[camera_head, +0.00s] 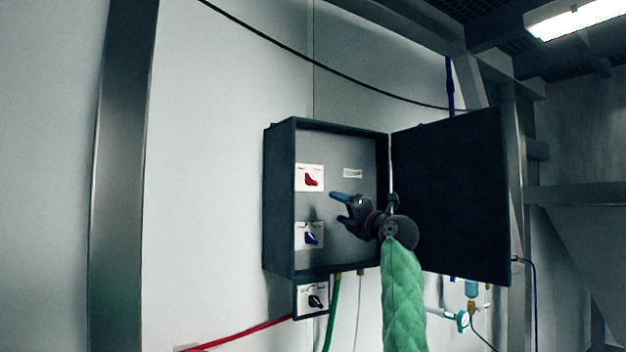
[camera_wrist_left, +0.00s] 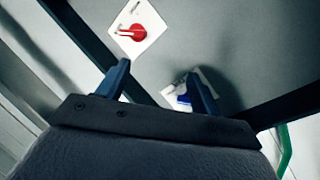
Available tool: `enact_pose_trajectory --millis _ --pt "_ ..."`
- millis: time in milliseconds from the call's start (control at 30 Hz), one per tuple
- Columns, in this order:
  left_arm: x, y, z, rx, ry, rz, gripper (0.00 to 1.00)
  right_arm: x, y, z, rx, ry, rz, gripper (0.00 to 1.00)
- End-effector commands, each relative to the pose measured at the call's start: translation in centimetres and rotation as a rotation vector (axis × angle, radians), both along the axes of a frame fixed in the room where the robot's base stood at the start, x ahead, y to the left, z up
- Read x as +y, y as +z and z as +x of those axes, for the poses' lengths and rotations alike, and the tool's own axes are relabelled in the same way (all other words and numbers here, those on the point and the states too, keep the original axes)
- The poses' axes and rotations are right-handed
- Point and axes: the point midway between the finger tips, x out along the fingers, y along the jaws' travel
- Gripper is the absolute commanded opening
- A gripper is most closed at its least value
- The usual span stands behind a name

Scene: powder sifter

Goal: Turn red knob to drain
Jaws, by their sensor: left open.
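The red knob (camera_head: 311,180) sits on a white plate at the upper left inside the open dark box (camera_head: 280,200). It also shows at the top of the left wrist view (camera_wrist_left: 132,32), above and beyond my fingertips. My left gripper (camera_head: 341,208) is open and empty, in front of the box, to the right of and below the red knob in the head view. Its two fingers stand apart in the left wrist view (camera_wrist_left: 160,80), with nothing between them. My right gripper is in neither view.
A blue knob (camera_head: 311,238) is below the red one, and a black knob (camera_head: 316,301) is under the box. The box door (camera_head: 455,195) stands open to the right. A red hose (camera_head: 240,334) and a green hose (camera_head: 332,315) run below.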

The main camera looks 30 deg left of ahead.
Motion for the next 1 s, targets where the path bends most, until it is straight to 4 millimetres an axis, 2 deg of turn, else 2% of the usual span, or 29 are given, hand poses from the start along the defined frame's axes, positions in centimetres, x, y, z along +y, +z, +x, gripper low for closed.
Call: enact_pose_trajectory --millis 33,100,200,333,567,767,1000 --pt "0.3 1.9 -0.5 -0.02 -0.012 -0.055 0.66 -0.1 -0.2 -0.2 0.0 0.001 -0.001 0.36" --pt "0.7 3.7 -1.1 -0.037 -0.033 -0.131 0.66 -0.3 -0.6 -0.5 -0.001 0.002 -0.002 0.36" --pt "0.9 5.7 -1.6 -0.052 -0.065 -0.223 0.66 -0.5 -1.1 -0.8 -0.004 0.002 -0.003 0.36" --pt "0.9 7.4 -2.1 -0.06 -0.099 -0.302 0.66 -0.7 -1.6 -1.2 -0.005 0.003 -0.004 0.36" --pt "1.2 8.3 -2.2 -0.061 -0.119 -0.345 0.66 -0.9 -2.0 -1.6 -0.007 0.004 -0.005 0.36" --pt "2.8 8.6 -1.6 -0.061 -0.115 -0.342 0.66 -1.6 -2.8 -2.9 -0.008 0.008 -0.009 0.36" --pt "5.7 8.6 -0.4 -0.059 -0.115 -0.342 0.66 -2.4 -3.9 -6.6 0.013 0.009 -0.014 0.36"
